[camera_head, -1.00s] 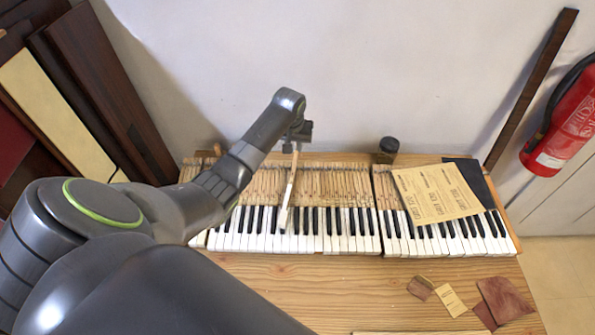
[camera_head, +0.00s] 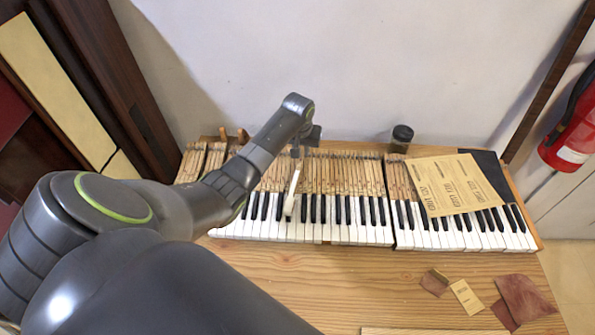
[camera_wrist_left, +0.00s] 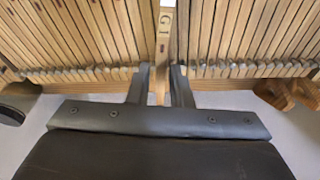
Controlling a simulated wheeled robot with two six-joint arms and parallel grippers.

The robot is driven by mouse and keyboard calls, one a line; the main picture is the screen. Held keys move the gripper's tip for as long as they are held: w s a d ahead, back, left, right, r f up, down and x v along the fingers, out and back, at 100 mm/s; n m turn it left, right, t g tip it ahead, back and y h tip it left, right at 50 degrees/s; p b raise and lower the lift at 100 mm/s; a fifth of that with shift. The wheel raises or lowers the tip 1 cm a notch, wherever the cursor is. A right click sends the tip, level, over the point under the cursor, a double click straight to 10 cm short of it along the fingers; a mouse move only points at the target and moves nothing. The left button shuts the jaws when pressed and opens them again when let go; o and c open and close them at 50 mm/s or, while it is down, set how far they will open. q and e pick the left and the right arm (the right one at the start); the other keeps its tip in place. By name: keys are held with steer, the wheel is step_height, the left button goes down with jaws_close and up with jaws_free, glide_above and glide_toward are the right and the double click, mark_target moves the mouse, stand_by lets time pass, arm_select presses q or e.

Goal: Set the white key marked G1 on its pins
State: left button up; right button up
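My left gripper (camera_head: 298,150) is over the back of the keyboard, and its fingers (camera_wrist_left: 162,85) are closed on both sides of the key marked G1 (camera_wrist_left: 165,35). In the head view the G1 key (camera_head: 292,190) is a long pale wooden stick with a white front end. It points toward the front of the keyboard and appears to lie above the neighbouring keys. The row of piano keys (camera_head: 350,232) runs below it. The pins for G1 cannot be made out, as the key and gripper cover that area. My right gripper is not in view.
Paper sheets (camera_head: 445,183) lie across the keys at the right. A dark jar (camera_head: 402,135) stands behind the keyboard. Leather scraps (camera_head: 522,298) and a small card (camera_head: 466,297) lie on the wooden table (camera_head: 340,285) in front. The wall (camera_head: 400,50) is close behind.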

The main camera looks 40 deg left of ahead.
arm_select(q)
steer(key=shift+b+x, duration=0.3)
steer(key=shift+x, duration=0.55)
stand_by(0.6)
steer(key=shift+s+d, duration=0.1)
steer(key=shift+s, duration=0.1)
jaws_close()
